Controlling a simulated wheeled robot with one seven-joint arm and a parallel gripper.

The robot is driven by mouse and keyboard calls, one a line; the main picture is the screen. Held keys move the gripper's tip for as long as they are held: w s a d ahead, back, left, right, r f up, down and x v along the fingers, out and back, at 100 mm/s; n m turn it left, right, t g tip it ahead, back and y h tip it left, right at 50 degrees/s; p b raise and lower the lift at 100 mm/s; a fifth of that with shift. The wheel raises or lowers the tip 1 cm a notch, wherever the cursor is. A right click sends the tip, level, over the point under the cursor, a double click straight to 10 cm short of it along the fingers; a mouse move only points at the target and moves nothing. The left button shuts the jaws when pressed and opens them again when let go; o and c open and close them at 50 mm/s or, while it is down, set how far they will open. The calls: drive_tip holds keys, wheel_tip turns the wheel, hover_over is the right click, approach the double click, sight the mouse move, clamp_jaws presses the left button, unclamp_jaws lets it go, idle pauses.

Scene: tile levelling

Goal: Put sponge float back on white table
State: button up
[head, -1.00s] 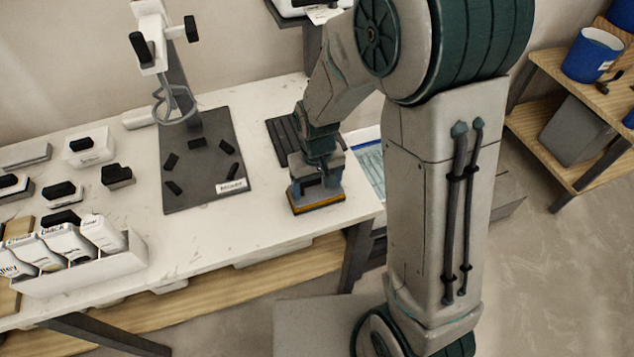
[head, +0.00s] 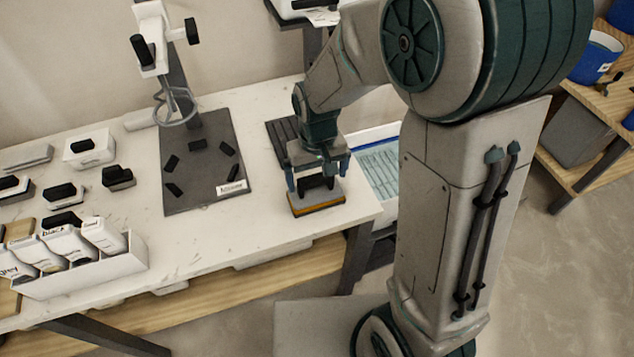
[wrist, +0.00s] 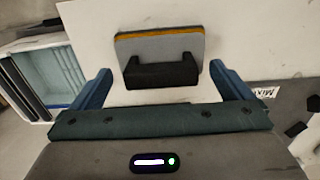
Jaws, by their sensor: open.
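The sponge float (head: 316,199) rests on the white table (head: 270,226) near its right front corner. It has a grey plate, an orange-yellow sponge edge and a black handle on top. In the wrist view the sponge float (wrist: 161,52) lies between and beyond the fingertips, with its black handle nearest me. My gripper (head: 319,177) is above the float with its fingers spread wide. In the wrist view both blue fingers of my gripper (wrist: 160,80) stand apart from the handle, one on each side, and nothing is held.
A dark mixing mat (head: 205,190) with black pieces and a stand lies left of the float. A black ribbed tray (head: 284,142) is behind it. A blue-lined bin (head: 378,165) stands off the table's right edge. White bottles in a box (head: 80,262) stand at front left.

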wheel_tip(320, 180, up, 8)
drive_tip(key=shift+f, duration=0.1)
drive_tip(key=s+d+r+m+t, duration=0.2)
drive_tip(key=s+d+r, duration=0.3)
drive_tip(key=s+d, duration=0.6)
drive_tip(key=shift+s+d+m+t, duration=0.25)
drive_tip(key=shift+d+m+t, duration=0.15)
drive_tip(key=shift+m, duration=0.3)
drive_tip(key=shift+r, duration=0.1)
